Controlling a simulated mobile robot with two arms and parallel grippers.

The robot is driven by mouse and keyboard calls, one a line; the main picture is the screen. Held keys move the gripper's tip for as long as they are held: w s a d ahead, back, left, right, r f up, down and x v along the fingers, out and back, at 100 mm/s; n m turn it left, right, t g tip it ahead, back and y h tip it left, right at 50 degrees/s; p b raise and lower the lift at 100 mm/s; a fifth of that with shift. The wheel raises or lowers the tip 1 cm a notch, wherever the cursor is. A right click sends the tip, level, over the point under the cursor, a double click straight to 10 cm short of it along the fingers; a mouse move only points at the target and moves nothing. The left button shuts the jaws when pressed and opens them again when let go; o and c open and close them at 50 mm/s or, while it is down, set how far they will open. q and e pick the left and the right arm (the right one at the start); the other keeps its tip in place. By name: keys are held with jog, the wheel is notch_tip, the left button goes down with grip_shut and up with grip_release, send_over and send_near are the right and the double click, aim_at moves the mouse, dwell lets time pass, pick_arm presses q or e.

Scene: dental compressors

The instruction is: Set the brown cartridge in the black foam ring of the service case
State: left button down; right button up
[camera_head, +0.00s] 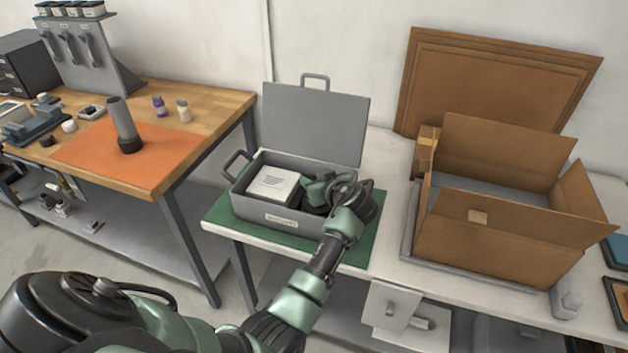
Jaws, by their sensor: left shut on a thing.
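The service case (267,213) is an open grey metal box with its lid (316,122) raised at the back. It stands on a green mat on the white bench. My left gripper (318,190) reaches over the right half of the case, low at the opening. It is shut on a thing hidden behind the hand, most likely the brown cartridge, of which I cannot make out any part. The black foam ring is not visible; the hand and wrist cover that side of the case. My right gripper is not in view.
A white labelled box (274,184) fills the case's left half. An open cardboard box (500,239) stands to the right. The green mat's front left is clear.

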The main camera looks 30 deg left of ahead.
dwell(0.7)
pick_arm(q)
jog(key=shift+f+b, duration=0.85)
jog(key=shift+b, duration=0.1)
jog(key=shift+r, duration=0.2)
jog(key=shift+r+p, duration=0.55)
jog(key=shift+r, duration=0.15)
dwell(0.8)
jog(key=shift+f+b, duration=0.9)
jog(key=shift+b, duration=0.05)
jog(key=c, duration=1.3)
grip_release()
jog(key=shift+o, duration=0.2)
jog(key=shift+d+r, duration=0.1)
